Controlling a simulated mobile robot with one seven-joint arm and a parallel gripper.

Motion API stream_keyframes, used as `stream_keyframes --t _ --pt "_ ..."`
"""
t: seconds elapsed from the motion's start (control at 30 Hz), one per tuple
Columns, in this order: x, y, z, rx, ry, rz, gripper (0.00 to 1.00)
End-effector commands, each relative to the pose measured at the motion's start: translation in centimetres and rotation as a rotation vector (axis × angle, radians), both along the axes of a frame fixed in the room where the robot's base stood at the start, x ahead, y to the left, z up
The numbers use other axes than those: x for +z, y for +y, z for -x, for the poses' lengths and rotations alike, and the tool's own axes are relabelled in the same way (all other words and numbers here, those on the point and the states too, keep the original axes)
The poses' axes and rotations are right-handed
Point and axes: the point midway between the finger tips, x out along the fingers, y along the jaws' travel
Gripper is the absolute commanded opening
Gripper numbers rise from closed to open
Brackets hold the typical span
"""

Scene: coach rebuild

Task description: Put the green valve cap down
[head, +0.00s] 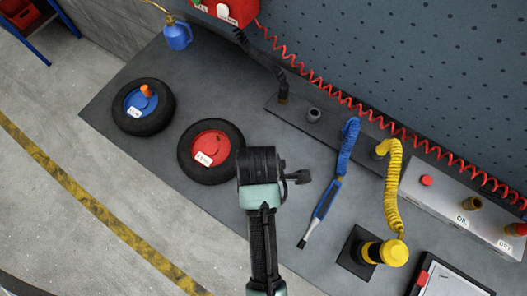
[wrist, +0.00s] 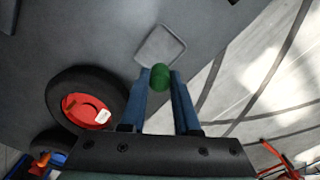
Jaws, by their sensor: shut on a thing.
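The green valve cap (wrist: 161,77) is between the blue fingertips of my gripper (wrist: 160,80) in the wrist view. My gripper is shut on it. In the wrist view a pale square outline (wrist: 160,45) on the dark bench lies just beyond the cap; the gap between cap and bench cannot be told. In the head view my wrist (head: 262,165) hides the fingers and the cap. It is over the bench, right of the wheel with the red hub (head: 209,146).
A wheel with a blue hub (head: 141,106) and an orange cap (head: 146,91) lies further left. A blue coiled tool (head: 324,199), a yellow coiled hose (head: 393,190) and a clipboard (head: 452,280) are on the right. The bench's front edge is close to the arm.

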Motion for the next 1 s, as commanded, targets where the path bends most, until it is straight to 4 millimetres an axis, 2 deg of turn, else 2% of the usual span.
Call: stream_keyframes --t 0.2,0.37,0.6,0.73,1.0 --pt "-3.8 -0.1 0.2 -0.002 0.006 0.000 0.00" --pt "-5.3 0.0 0.1 -0.002 0.003 0.000 0.00" --pt "-8.5 0.0 0.1 -0.001 0.004 0.000 0.00" --pt "-9.3 0.0 0.1 -0.001 0.001 0.000 0.00" --pt "-9.4 0.0 0.1 -0.001 0.001 0.000 0.00"
